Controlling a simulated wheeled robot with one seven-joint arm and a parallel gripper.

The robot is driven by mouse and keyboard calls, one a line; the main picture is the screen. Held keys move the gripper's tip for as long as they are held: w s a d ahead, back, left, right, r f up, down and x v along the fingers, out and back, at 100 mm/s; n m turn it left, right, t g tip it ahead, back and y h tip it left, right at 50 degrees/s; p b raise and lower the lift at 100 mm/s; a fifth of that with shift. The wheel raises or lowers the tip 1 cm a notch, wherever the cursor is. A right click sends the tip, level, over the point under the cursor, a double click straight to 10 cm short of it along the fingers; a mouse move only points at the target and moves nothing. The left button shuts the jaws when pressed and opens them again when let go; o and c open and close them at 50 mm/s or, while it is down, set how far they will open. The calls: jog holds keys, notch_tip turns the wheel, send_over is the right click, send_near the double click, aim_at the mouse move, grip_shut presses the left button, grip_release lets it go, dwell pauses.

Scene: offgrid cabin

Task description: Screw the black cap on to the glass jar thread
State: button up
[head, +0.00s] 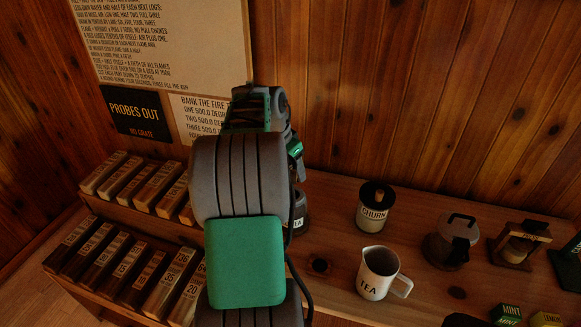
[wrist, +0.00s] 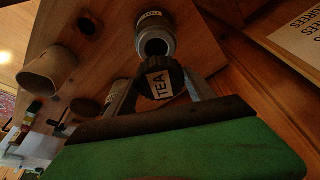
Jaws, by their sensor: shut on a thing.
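The black cap (wrist: 176,79) has a white TEA label on its top. My gripper (wrist: 163,84) is shut on it, one finger on each side, in the wrist view. The glass jar (wrist: 153,24) stands on the shelf beyond the cap. Its round mouth is open and shows mostly uncovered, so the cap is off to one side of it. The gap between cap and jar is hard to judge. In the head view the jar (head: 299,222) shows only partly, with a TEA label, beside my arm. My arm hides the gripper and cap there.
A grey lidded container (head: 452,243) and a wooden stand (head: 519,246) are farther right. Rows of labelled blocks (head: 125,265) fill the left. The wall rises behind.

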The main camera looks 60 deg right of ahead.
jog(key=shift+f, duration=0.1)
jog(key=shift+a+f+b, duration=0.1)
jog(key=shift+f+b, duration=0.2)
jog(key=shift+b, duration=0.2)
notch_tip(320, 180, down, 5)
jog(key=b, duration=0.4)
jog(key=shift+f+b, duration=1.15)
jog(key=shift+f, duration=0.05)
dwell(1.1)
jog(key=o, duration=1.8)
jog(key=shift+r, duration=0.1)
jog(key=v, duration=0.7)
jog(key=shift+w+a+r, duration=0.15)
jog(key=shift+r, duration=0.2)
